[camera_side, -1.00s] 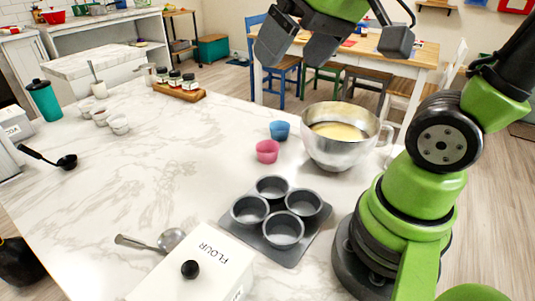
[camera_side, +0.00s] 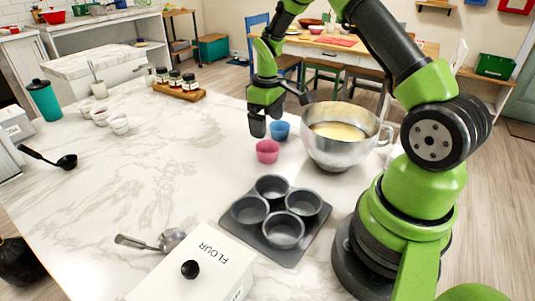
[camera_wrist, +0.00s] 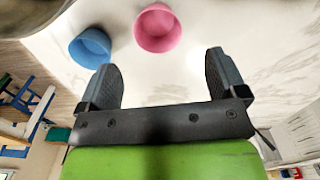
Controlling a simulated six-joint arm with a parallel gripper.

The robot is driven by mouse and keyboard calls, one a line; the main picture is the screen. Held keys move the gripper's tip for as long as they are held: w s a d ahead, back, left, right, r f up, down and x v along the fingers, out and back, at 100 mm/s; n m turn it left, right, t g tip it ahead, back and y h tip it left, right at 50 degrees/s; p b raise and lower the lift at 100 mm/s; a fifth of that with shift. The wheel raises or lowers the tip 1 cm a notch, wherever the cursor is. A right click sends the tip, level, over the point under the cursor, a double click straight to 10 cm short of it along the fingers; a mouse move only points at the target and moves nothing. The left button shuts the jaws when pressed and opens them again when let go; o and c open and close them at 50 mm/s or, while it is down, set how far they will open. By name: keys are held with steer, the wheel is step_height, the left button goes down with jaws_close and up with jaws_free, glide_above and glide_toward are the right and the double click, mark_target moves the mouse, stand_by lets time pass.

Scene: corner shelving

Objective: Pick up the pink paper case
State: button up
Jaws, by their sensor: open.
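The pink paper case (camera_side: 267,151) stands on the marble counter, just in front of the blue paper case (camera_side: 280,130) and left of the steel bowl. My gripper (camera_side: 268,126) is above and just behind the pink case, with its fingers pointing down. In the wrist view the pink case (camera_wrist: 158,28) lies beyond the fingertips, near the top middle. The blue case (camera_wrist: 90,47) is to its left, just beyond the left finger. The gripper (camera_wrist: 163,72) is open, and nothing is between its fingers.
A steel bowl of batter (camera_side: 336,148) stands close on the right. A grey muffin tin (camera_side: 256,237) with several cups lies nearer the camera. The counter left of the pink case is clear.

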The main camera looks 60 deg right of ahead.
mark_target(268, 147)
steer(key=f, duration=0.8)
steer(key=shift+w+d+f, duration=0.1)
steer(key=shift+d+f, duration=0.1)
steer(key=c, duration=0.9)
